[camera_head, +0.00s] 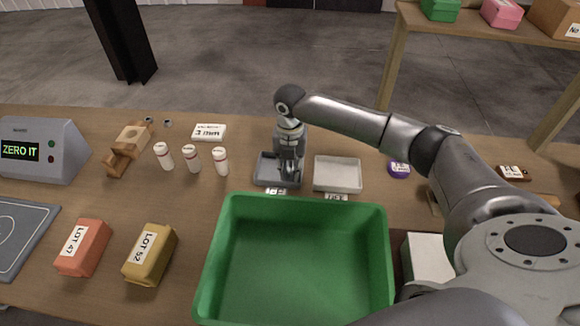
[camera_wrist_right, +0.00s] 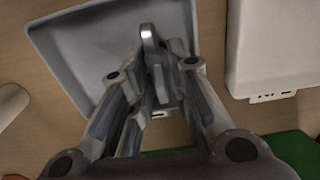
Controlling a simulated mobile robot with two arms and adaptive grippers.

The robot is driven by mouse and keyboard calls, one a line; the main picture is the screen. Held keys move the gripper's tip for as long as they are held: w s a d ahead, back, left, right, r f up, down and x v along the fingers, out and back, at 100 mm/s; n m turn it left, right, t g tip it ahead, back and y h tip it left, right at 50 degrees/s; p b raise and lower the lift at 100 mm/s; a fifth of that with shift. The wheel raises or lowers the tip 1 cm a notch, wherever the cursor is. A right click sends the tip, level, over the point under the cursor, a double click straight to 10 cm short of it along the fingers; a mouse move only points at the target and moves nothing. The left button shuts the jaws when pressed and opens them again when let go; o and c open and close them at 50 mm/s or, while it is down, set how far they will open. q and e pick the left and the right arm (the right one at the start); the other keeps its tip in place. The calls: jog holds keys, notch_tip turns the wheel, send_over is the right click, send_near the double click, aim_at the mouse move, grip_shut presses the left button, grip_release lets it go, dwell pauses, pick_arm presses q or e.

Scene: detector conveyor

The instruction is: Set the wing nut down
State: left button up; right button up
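My right gripper (camera_head: 291,172) points down over the dark grey tray (camera_head: 264,181) behind the green bin. In the right wrist view the gripper (camera_wrist_right: 160,75) has its fingers close together around a small shiny metal piece, which looks like the wing nut (camera_wrist_right: 148,36). The grey tray (camera_wrist_right: 75,45) lies below it. The fingers hide most of the piece, and I cannot tell whether it touches the tray floor. In the head view the wing nut is too small to make out. My left gripper is not in view.
A white tray (camera_head: 338,174) stands right of the grey one. The green bin (camera_head: 232,260) is in front. White bottles (camera_head: 220,161) stand to the left, with a red (camera_head: 84,247) and a yellow lot box (camera_head: 150,255) nearer. A purple-lidded round item (camera_head: 399,170) lies right.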

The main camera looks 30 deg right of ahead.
aim_at(290, 168)
jog(key=shift+o, duration=0.7)
jog(key=shift+r, duration=0.2)
notch_tip(290, 168, up, 12)
jog(key=b, duration=0.2)
jog(key=shift+f, duration=0.15)
